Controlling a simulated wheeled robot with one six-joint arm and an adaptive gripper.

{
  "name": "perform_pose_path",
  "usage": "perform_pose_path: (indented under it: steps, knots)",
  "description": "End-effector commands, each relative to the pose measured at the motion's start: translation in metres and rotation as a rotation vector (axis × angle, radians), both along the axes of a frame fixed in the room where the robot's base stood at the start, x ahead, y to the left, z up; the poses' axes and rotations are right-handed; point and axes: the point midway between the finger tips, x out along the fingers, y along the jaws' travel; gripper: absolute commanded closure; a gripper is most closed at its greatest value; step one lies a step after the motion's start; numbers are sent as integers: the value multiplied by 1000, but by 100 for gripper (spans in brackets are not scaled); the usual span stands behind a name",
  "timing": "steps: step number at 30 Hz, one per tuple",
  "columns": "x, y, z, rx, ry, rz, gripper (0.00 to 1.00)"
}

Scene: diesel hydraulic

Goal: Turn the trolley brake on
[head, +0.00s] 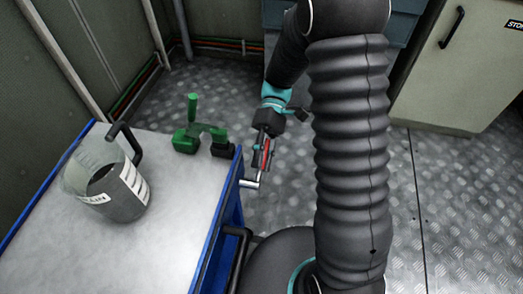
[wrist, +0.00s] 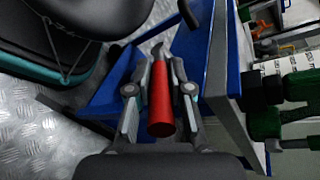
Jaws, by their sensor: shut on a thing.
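The trolley brake is a lever with a red grip (head: 265,152) and a bent silver metal rod (head: 251,183), at the right side of the blue-framed trolley (head: 232,205). In the head view the lever stands roughly upright beside the trolley's edge. My gripper (head: 262,155) reaches down to it and is shut around the red grip, partly covering it. In the wrist view the red grip (wrist: 160,105) lies between the two fingers of my gripper (wrist: 159,88), with its metal end pointing away toward the blue trolley side. The lever's pivot is not clear.
A clear measuring jug (head: 128,200) and a green tool (head: 190,140) with a black end stand on the trolley's grey top. A black handle (head: 240,235) sticks out on the trolley's near right side. A pale cabinet (head: 455,75) stands at the back right. Metal floor is open between.

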Motion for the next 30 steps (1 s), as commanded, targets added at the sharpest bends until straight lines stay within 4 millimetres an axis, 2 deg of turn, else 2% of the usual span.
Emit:
perform_pose_path:
  steps: [18, 19, 21, 30]
  knots:
    - [0, 2, -5, 13, 28, -5, 100]
    - [0, 2, -5, 13, 28, -5, 72]
    - [0, 1, -5, 13, 29, -6, 55]
    - [0, -1, -3, 12, 33, -7, 55]
